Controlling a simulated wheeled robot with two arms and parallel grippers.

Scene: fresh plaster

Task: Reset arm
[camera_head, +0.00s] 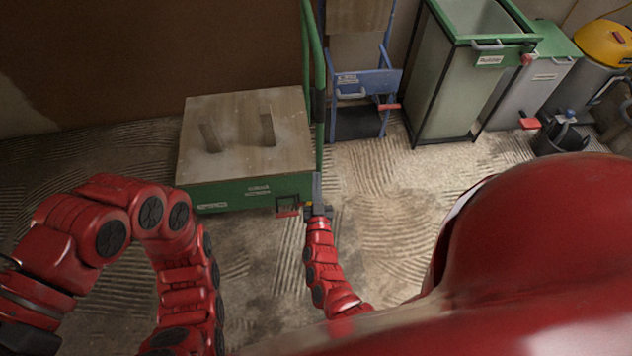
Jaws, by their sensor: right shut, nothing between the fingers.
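My right arm reaches forward from the lower middle in the head view. Its gripper (317,184) is shut and empty, with thin grey fingers pointing away from me. It is at the near right corner of a green platform (245,192) with a wooden top, just beside a small red-framed part; I cannot tell whether it touches. My left arm (120,215) is bent in an arch at the left and runs down out of the bottom edge. Its gripper is not in view.
A green upright pole (315,60) stands at the platform's right side. Behind it are a blue hand truck (365,85), a tall green-rimmed bin (455,85), a grey bin with green lid (530,85) and a yellow-topped canister (603,45). Ridged floor (400,190) is clear at the right.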

